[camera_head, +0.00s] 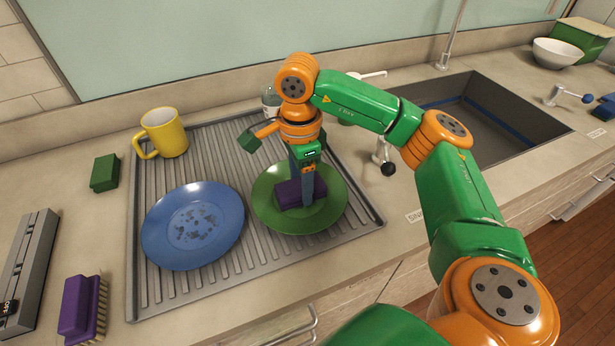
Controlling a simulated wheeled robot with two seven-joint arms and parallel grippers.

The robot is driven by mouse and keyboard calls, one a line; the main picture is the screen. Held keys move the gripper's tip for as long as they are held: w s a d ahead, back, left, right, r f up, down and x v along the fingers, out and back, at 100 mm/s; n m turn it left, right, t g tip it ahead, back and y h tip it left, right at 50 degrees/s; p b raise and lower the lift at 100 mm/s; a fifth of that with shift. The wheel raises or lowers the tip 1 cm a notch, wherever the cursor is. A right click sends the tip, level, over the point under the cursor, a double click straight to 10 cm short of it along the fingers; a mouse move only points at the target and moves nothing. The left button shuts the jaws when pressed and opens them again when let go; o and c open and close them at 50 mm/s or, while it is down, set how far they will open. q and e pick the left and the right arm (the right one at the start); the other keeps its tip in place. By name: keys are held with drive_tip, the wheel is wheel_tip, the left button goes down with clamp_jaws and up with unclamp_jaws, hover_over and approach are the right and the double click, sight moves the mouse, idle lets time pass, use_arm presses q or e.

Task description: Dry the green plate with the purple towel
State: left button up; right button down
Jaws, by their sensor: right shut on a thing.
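The green plate (330,212) lies flat on the ribbed metal drainboard (180,290). The purple towel (287,195) looks like a small folded block and lies over the middle of the plate. My right gripper (307,194) points down over the plate and is shut on the towel, partly hiding it. The towel appears to touch the plate; any wet spots beneath it are hidden. My left gripper is not in view.
A blue plate (222,222) with dark spots lies just left of the green plate. The sink (490,125) is at right, with a tap lever (385,160) near my arm.

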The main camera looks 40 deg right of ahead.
drive_tip(key=shift+w+a, duration=0.2)
drive_tip(key=shift+a, duration=0.25)
drive_tip(key=shift+w+d, duration=0.1)
drive_tip(key=shift+d, duration=1.1)
drive_tip(key=shift+w+a, duration=0.2)
drive_tip(key=shift+a, duration=0.9)
drive_tip(key=shift+d, duration=0.1)
drive_tip(key=shift+s+d, duration=0.2)
drive_tip(key=shift+d, duration=0.85)
